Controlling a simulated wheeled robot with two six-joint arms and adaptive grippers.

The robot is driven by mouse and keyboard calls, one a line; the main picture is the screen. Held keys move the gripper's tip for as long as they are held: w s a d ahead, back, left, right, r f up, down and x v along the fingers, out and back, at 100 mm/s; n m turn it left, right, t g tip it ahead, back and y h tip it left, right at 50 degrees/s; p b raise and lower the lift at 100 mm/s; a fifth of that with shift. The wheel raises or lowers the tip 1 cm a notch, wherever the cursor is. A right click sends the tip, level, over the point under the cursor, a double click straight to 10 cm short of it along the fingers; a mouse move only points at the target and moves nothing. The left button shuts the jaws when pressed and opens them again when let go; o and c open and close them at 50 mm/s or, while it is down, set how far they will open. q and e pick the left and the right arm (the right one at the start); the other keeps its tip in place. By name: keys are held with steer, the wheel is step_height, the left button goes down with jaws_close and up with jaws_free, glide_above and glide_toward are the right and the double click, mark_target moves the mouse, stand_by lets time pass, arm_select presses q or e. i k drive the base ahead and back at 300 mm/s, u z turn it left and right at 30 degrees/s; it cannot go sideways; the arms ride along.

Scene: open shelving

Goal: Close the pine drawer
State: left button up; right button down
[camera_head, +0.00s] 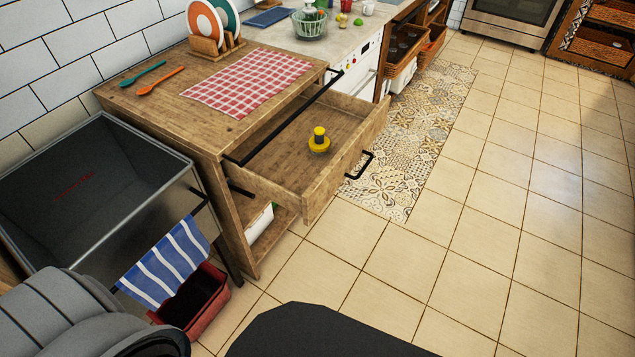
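The pine drawer (332,187) is pulled well out of the wooden cabinet (205,136), toward the right of the picture. Its black handle (362,165) is on the front panel. A yellow object with a dark band (319,141) stands inside on the drawer floor. Part of my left arm shows at the bottom left, but its gripper is out of the picture. My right gripper is not in view. Nothing of mine touches the drawer.
A metal sink (95,200) with a striped towel (165,262) stands left of the cabinet, above a red bin (195,302). A checkered cloth (246,82), two utensils and a plate rack (216,45) sit on top. The tiled floor (455,220) in front is clear.

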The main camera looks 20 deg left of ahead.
mark_target(284, 172)
steer(key=u, duration=0.6)
steer(key=i, duration=0.45)
steer(key=u, duration=0.25)
